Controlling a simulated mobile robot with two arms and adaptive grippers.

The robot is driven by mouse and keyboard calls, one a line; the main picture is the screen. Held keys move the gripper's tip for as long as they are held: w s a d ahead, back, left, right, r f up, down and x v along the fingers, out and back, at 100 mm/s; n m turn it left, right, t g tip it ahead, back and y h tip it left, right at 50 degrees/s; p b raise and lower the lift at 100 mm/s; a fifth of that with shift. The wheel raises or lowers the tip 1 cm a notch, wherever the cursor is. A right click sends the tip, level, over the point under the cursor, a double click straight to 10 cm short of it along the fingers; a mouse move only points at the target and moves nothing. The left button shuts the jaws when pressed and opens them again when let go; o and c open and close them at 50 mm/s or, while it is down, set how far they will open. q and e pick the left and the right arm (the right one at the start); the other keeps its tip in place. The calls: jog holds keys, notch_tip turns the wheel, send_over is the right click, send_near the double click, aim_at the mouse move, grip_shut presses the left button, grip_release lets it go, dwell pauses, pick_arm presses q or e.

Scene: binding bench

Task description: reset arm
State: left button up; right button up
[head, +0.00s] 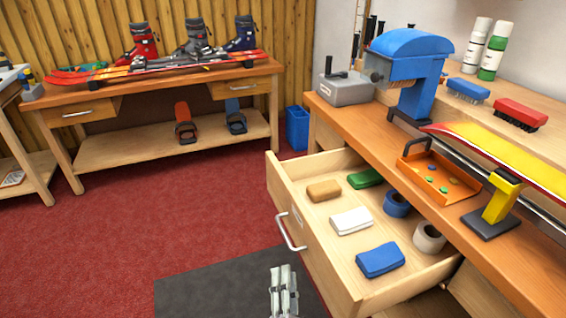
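My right gripper (284,291) shows at the bottom middle, over the dark floor mat and just left of the open drawer's front. Its pale grey fingers lie close side by side, and I see nothing held between them. It is apart from the drawer (303,240) and its handle. My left gripper is not in view.
The drawer stands pulled out from the right bench (345,123) and holds coloured blocks (380,260) and rolls (429,238). A ski (510,155), an orange tray (408,170) and a blue machine (412,75) are on this bench. Red floor (180,220) is clear to the left.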

jog(key=s+d+f+n+g+y, duration=0.1)
jog(key=s+f+n+g+y, duration=0.2)
jog(key=f+n+g, duration=0.35)
jog(key=s+d+f+n+g+y, duration=0.1)
jog(key=s+f+n+g+y, duration=0.2)
jog(key=f, duration=0.7)
jog(key=s+d+f+n+g+h, duration=0.3)
jog(key=s+d+f+g, duration=0.2)
jog(key=s+d+f, duration=0.25)
jog(key=s+d+f+n+g+h, duration=0.1)
jog(key=s+d+f+g+h, duration=0.25)
jog(key=s+d, duration=0.55)
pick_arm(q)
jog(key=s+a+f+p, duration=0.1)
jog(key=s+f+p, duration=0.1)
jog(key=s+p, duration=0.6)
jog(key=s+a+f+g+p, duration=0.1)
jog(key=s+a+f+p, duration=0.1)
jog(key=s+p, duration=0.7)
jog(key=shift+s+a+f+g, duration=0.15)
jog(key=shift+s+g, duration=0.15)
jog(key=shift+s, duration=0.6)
pick_arm(e)
jog(key=s+d+f, duration=0.1)
jog(key=s, duration=0.7)
jog(key=s+d+f+g, duration=0.1)
jog(key=s+d+f, duration=0.1)
jog(key=s, duration=0.7)
jog(key=shift+d+f, duration=0.25)
jog(key=shift+d, duration=0.05)
